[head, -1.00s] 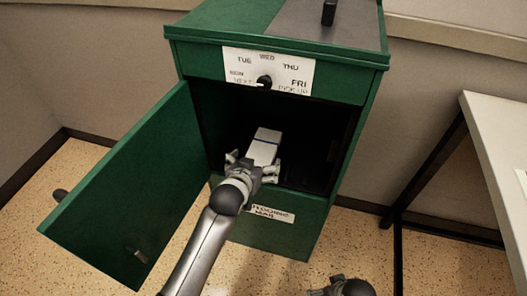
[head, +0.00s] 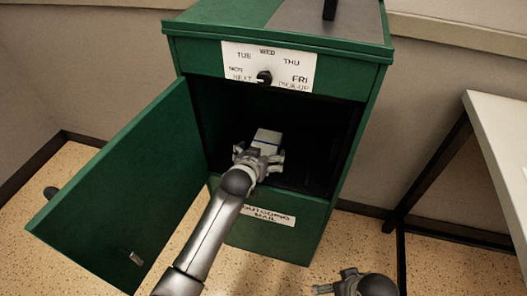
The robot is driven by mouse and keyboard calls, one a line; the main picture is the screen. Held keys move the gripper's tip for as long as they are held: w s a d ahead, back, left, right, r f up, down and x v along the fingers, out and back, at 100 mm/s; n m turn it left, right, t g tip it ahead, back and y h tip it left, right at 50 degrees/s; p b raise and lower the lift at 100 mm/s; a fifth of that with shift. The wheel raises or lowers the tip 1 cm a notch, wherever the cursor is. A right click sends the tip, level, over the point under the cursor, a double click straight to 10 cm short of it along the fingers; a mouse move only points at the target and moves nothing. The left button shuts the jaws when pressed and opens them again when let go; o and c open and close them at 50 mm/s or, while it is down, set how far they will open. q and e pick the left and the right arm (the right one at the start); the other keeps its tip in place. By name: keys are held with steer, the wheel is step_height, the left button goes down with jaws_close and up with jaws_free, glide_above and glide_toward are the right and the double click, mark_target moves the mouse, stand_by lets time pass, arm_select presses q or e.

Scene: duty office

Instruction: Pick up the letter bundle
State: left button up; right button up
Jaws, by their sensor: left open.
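The letter bundle (head: 267,137) is a white block with a dark band, lying inside the dark compartment of the green mailbox (head: 270,215). My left gripper (head: 262,156) reaches through the open doorway and is open at the near end of the bundle. Its fingers hide the lower part of the bundle, and I cannot tell whether they touch it. My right gripper (head: 325,288) is low at the bottom edge of the view, away from the mailbox; its fingers are too small and cut off to read.
The green door (head: 120,190) is swung open to the left. A dial (head: 264,77) sits on the day label above the opening. A white table (head: 505,140) with dark legs stands at the right.

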arm_select(q)
steer(key=c, duration=1.1)
steer(key=shift+s, duration=0.1)
